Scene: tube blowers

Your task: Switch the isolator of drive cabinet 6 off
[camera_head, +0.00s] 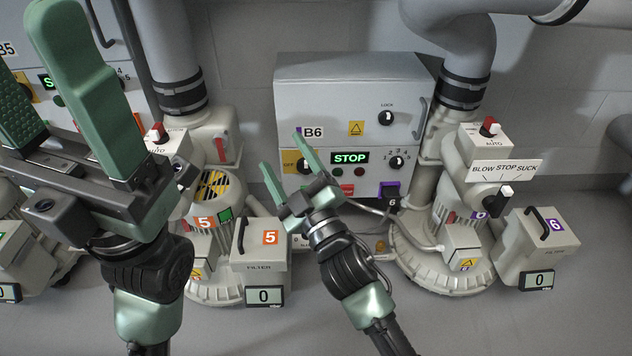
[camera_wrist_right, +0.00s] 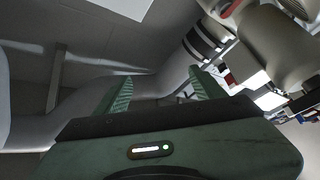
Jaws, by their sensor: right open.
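Drive cabinet 6 (camera_head: 350,90) is the grey box marked B6 in the middle of the head view. Its green STOP display (camera_head: 350,158) is lit. A yellow plate (camera_head: 289,158) with OFF lettering, which looks like the isolator, sits at its lower left. My right gripper's finger covers part of it, so the handle position cannot be told. My right gripper (camera_head: 283,152) is open and empty in front of this plate; contact cannot be told. Its spread fingers also show in the right wrist view (camera_wrist_right: 160,88). My left gripper (camera_head: 28,42) is open and empty, large at the left.
Blower 6 (camera_head: 445,255) with its pipe stands right of the cabinet, and blower 5 (camera_head: 215,185) stands left. Filter boxes 5 (camera_head: 258,248) and 6 (camera_head: 535,245) stand in front. A selector knob (camera_head: 396,163) and purple tag (camera_head: 389,189) are on the cabinet's right. Floor is clear at the front right.

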